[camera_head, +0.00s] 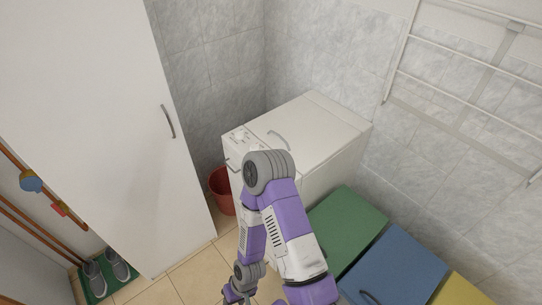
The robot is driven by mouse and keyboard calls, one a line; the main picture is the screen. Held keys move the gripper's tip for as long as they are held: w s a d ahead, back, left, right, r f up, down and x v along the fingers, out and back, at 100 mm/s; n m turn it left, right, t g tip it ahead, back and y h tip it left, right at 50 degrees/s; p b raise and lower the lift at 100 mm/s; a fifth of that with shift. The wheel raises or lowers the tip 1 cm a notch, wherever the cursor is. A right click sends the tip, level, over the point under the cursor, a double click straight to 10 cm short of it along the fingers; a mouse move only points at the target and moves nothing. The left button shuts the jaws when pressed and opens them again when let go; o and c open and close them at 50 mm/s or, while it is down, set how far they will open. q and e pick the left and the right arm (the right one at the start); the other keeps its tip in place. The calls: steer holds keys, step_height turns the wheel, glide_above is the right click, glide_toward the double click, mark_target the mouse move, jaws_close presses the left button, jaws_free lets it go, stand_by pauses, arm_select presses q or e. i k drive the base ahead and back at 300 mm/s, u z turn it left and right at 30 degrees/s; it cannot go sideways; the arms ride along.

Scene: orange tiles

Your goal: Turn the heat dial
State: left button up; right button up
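A white top-loading washing machine (318,122) stands in the corner. Its control panel (240,139) is on the left end of the top and carries small white dials. They are too small to tell which is the heat dial or how it is turned. My purple and grey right arm rises from the bottom edge in front of the machine, its elbow just below the panel and hiding part of the machine's front. My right gripper (238,294) hangs low at the bottom edge, well away from the dials; its fingers are too small to read. My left gripper is out of view.
A tall white cabinet (95,110) stands left. A red bucket (221,190) sits between it and the machine. Green (345,225), blue (395,268) and yellow (460,292) lidded boxes stand right. A drying rack (465,85) hangs on the wall. Some tiled floor (200,275) is bare.

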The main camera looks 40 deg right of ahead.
mark_target(253, 147)
steer(key=z, duration=0.75)
steer(key=i, duration=0.3)
steer(key=u, duration=0.05)
